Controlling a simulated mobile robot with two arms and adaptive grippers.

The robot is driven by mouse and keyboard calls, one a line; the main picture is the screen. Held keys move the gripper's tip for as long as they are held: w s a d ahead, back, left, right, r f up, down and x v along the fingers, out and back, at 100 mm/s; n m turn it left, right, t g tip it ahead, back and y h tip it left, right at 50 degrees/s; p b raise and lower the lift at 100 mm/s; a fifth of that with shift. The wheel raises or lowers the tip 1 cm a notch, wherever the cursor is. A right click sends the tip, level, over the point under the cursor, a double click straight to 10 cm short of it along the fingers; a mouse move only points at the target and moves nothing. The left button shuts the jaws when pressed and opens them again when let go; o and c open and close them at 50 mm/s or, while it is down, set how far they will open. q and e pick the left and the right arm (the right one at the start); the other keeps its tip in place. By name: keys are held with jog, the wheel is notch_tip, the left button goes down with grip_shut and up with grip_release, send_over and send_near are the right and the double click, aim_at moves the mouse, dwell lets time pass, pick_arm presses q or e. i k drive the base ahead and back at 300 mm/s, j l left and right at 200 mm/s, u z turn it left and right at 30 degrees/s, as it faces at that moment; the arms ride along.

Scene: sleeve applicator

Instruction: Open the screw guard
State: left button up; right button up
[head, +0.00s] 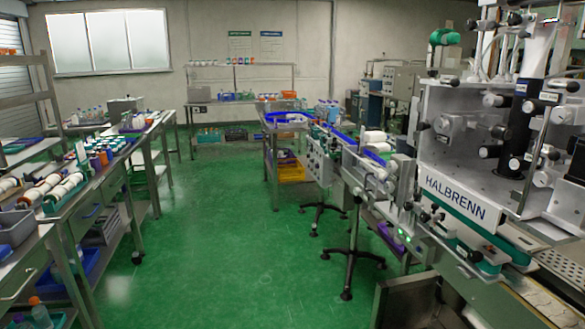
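The sleeve applicator (455,200), a grey machine marked HALBRENN, stands at the right. A conveyor (345,150) with blue rails runs to it from the back middle. Metal brackets, rods and black knobs (408,200) crowd the place where the conveyor meets the machine. I cannot tell which of these parts is the screw guard, or whether it is open or shut. Neither of my grippers is in view.
Green floor (200,240) is clear in the middle. Black-footed stands (345,275) support the conveyor. A metal bin (420,303) stands at the machine's front. Benches (85,200) with rolls and bottles line the left. A shelved table (240,100) stands at the back wall.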

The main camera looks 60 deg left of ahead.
aim_at(363, 169)
jog(key=u, duration=1.5)
jog(key=i+j, duration=0.25)
jog(key=i, duration=0.1)
